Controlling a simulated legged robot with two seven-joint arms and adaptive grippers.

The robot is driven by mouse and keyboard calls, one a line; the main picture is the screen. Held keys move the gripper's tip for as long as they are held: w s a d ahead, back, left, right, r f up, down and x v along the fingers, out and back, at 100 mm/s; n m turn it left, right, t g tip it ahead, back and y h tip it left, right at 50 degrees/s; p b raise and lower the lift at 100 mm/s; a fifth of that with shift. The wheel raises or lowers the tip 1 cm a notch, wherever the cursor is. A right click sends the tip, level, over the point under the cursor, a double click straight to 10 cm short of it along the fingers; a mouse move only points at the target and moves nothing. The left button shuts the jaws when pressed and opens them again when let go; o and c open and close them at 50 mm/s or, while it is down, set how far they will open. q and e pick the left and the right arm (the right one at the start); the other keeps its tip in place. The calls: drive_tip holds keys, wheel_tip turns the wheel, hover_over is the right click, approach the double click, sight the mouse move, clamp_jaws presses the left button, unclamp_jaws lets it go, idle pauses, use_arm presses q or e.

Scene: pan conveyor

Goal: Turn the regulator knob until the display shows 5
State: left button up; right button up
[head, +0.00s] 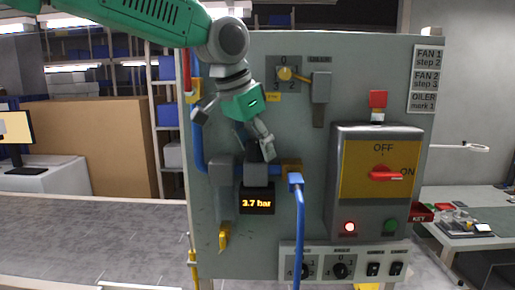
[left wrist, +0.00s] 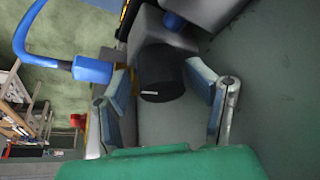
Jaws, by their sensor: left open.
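The black regulator knob (left wrist: 160,70) shows in the left wrist view, with a small white mark on it. It lies between the two spread fingers of my left gripper (left wrist: 162,110), with gaps visible on both sides. In the head view the left gripper (head: 238,134) is open at the panel, and the knob (head: 253,150) is mostly hidden behind it, above the grey regulator body (head: 256,173). The display (head: 257,203) below reads 3.7 bar in orange digits. My right gripper is not in view.
A blue hose (head: 299,235) hangs right of the display; its blue fitting (left wrist: 92,70) is close beside one finger. The panel (head: 290,130) also carries a yellow-knobbed selector (head: 285,74), a switch box (head: 377,180) with a red handle, and lower switches (head: 342,268).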

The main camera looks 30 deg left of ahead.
sight(253, 141)
use_arm(q)
drive_tip(key=v, duration=0.7)
drive_tip(key=shift+a, duration=0.15)
drive_tip(key=shift+s+r, duration=0.15)
drive_tip(key=shift+r, duration=0.1)
